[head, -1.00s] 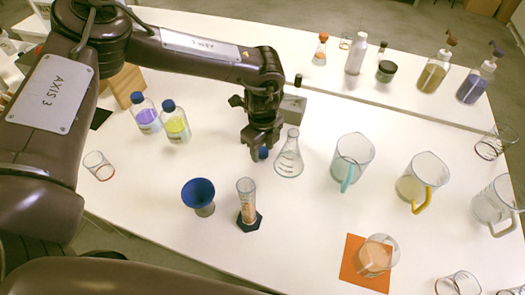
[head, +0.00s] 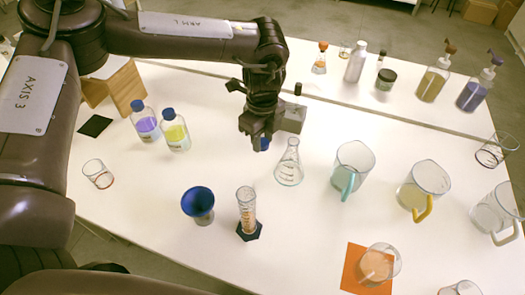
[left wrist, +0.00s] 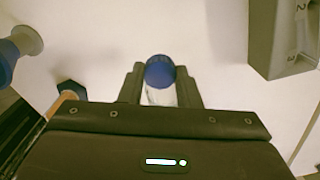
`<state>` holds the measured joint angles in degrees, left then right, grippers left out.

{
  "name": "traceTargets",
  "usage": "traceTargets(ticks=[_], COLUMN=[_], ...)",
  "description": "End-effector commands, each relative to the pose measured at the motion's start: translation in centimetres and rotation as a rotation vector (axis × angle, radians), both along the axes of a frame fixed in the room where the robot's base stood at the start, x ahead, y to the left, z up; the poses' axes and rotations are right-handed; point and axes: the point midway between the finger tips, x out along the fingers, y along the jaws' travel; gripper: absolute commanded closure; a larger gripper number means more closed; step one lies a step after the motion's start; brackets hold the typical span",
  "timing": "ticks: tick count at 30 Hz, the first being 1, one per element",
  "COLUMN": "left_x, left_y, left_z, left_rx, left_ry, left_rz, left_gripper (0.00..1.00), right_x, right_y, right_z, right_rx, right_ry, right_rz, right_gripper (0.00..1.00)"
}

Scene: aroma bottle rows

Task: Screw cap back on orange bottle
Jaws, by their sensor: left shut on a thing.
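My left gripper (head: 257,141) is shut on a small blue cap (head: 265,144) above the table, left of the conical flask. In the left wrist view the cap (left wrist: 160,70) sits between the fingertips, with a pale, see-through part below it that I cannot identify. On the orange mat (head: 352,272) stands a clear vessel with orange contents (head: 378,265), open at the top. I cannot tell whether it is the orange bottle. A purple bottle (head: 146,124) and a yellow bottle (head: 175,133) stand upright at left, both with blue caps. My right gripper is not in view.
A conical flask (head: 289,168) stands close right of my gripper; a grey box (head: 292,118) is just behind. A blue funnel (head: 198,203) and a graduated cylinder (head: 247,212) stand in front. Several jugs stand at right; a back shelf holds bottles.

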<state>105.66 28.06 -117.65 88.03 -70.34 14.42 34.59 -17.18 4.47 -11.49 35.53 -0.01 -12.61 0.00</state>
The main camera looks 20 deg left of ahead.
Motion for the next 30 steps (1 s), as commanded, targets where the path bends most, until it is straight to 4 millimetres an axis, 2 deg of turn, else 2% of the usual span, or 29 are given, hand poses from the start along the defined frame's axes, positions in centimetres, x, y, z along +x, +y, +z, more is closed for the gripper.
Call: traceTargets(ticks=[1, 6, 13, 19, 30], left_x=[0.1, 0.1, 0.1, 0.0, 0.0], left_y=[0.0, 0.0, 0.0, 0.0, 0.0], left_z=[1.7, 6.6, 11.3, 12.6, 12.7], left_rx=[-0.003, -0.002, 0.001, 0.0, -0.001], left_ry=[-0.005, -0.005, -0.004, 0.0, 0.0], left_rz=[0.0, 0.0, -0.001, -0.001, -0.001], left_gripper=[0.91, 0.91, 0.91, 0.91, 0.91], right_x=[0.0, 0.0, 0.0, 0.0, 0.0], right_y=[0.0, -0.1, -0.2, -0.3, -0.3], right_z=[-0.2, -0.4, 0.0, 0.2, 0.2], right_rx=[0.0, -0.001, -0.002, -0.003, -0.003], right_ry=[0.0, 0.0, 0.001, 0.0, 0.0], right_rz=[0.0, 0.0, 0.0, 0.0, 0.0], right_gripper=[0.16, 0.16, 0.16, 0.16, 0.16])
